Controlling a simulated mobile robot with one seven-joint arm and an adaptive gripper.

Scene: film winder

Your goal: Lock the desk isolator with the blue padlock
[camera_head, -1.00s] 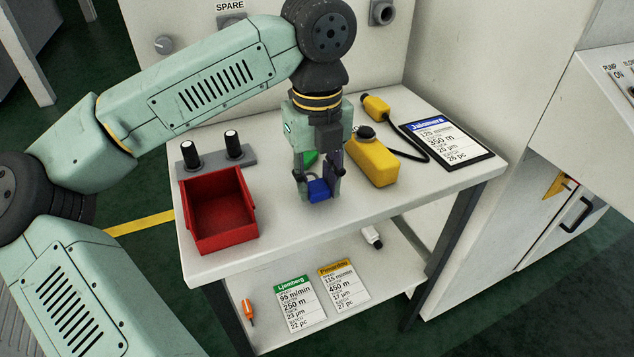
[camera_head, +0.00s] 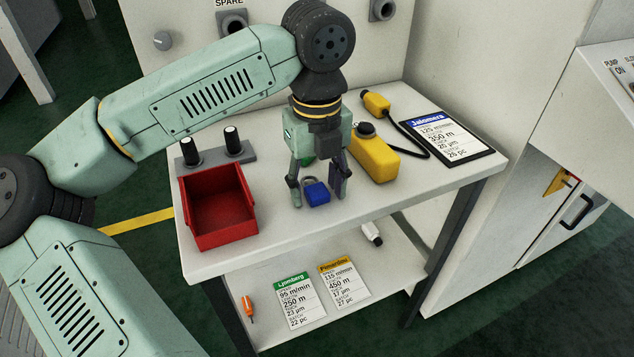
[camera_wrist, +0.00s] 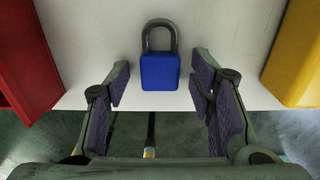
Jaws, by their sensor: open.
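The blue padlock (camera_head: 316,192) lies on the white table near its front edge. In the wrist view the padlock (camera_wrist: 160,72) has its grey shackle pointing away from me; the shackle looks closed. My gripper (camera_head: 318,197) is open over the padlock, with one finger on each side. In the wrist view the fingers (camera_wrist: 160,85) are spread with gaps on both sides of the body, and it is not held. I cannot tell which fitting is the desk isolator.
A red bin (camera_head: 218,237) stands left of the gripper, with a grey block with two black knobs (camera_head: 212,155) behind it. A yellow box (camera_head: 374,160) with a cable is close on the right. A clipboard (camera_head: 447,137) lies farther right. A wall panel (camera_head: 290,60) rises behind.

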